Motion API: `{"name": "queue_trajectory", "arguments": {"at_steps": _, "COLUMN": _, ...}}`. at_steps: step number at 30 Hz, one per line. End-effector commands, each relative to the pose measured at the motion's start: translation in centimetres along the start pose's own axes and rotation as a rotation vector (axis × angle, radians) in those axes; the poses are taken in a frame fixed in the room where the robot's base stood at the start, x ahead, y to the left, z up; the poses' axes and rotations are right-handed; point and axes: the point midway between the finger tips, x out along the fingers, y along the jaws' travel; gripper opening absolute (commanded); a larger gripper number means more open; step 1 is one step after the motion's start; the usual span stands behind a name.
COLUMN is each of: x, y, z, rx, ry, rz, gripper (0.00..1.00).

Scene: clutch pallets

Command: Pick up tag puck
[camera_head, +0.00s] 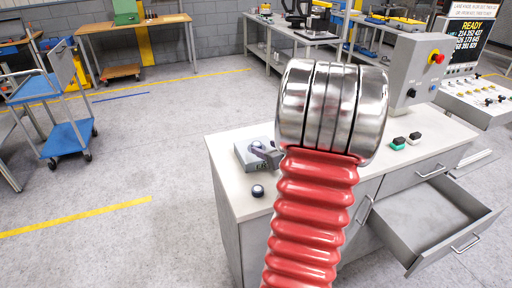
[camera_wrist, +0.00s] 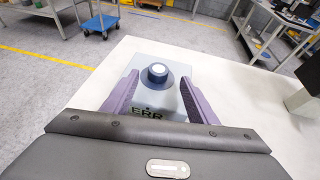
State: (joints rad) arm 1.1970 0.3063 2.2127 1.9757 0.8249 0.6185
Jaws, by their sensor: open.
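A dark blue round puck with a pale top (camera_wrist: 158,73) sits on a grey box (camera_wrist: 178,69) marked "ERR" in the wrist view; I take it as the tag puck. My gripper (camera_wrist: 158,88) is open, with its two purple fingers on either side of the puck and no visible contact. In the head view the box (camera_head: 242,155) is on the pale bench top, and a purple finger of my gripper (camera_head: 265,150) shows over it. My arm hides most of the gripper there. Whether the fingers touch the box is unclear.
Another small dark round piece (camera_head: 258,190) is on the bench top (camera_head: 228,180) in front of the box. Green and black blocks (camera_head: 406,141) lie to the right, near a control box with a red button (camera_head: 418,75). A drawer (camera_head: 437,226) stands open at lower right.

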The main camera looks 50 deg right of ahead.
Motion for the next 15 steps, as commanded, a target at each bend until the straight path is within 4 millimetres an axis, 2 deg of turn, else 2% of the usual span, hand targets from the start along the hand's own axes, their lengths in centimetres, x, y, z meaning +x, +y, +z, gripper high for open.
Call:
{"name": "queue_trajectory", "arguments": {"at_steps": 9, "x": 3.8, "y": 0.4, "z": 0.2, "rx": 0.001, "ry": 0.001, "rz": 0.002, "gripper": 0.53}}
{"name": "queue_trajectory", "arguments": {"at_steps": 15, "x": 4.9, "y": 0.4, "z": 0.3, "rx": 0.000, "ry": 0.001, "rz": 0.000, "gripper": 0.53}}
